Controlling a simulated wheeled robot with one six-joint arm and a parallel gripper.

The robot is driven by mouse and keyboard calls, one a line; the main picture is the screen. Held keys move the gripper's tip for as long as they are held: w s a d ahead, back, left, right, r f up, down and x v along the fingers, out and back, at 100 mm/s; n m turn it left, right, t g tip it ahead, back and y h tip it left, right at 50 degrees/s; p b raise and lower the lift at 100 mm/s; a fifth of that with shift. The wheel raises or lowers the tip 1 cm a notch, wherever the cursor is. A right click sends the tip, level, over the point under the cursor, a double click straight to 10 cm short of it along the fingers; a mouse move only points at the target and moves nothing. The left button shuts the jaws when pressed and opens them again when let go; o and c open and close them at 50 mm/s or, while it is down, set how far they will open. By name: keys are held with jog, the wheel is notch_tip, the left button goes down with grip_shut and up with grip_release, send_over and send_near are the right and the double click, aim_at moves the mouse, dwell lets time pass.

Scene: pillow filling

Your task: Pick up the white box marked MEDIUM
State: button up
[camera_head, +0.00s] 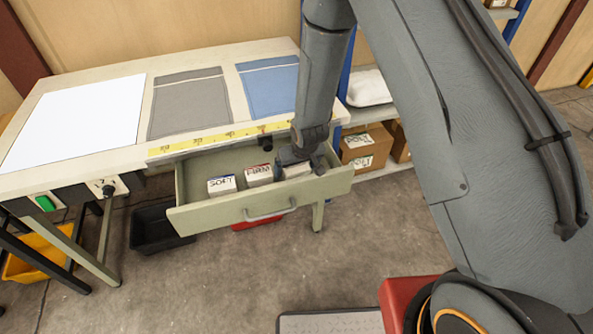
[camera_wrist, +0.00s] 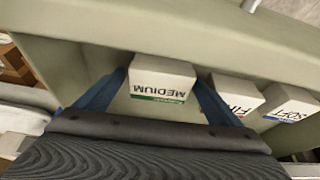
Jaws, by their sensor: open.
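The white box marked MEDIUM (camera_wrist: 160,80) lies in the open drawer and has a green stripe under its lettering. It shows upside down in the wrist view. My gripper (camera_wrist: 160,90) is open, with one blue finger on each side of this box. I cannot tell whether the fingers touch it. In the head view my gripper (camera_head: 303,160) reaches down into the right end of the drawer (camera_head: 235,213). The box (camera_head: 296,170) is partly hidden there by my gripper.
Two more white boxes stand in the drawer: FIRM (camera_head: 258,175) with a red stripe and SOFT (camera_head: 221,186) with a blue one. FIRM (camera_wrist: 235,92) is close beside a finger. The drawer front and the worktable (camera_head: 225,55) edge bound the space.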

jog(key=c, duration=1.2)
jog(key=shift+o, duration=0.2)
jog(key=shift+r, duration=0.15)
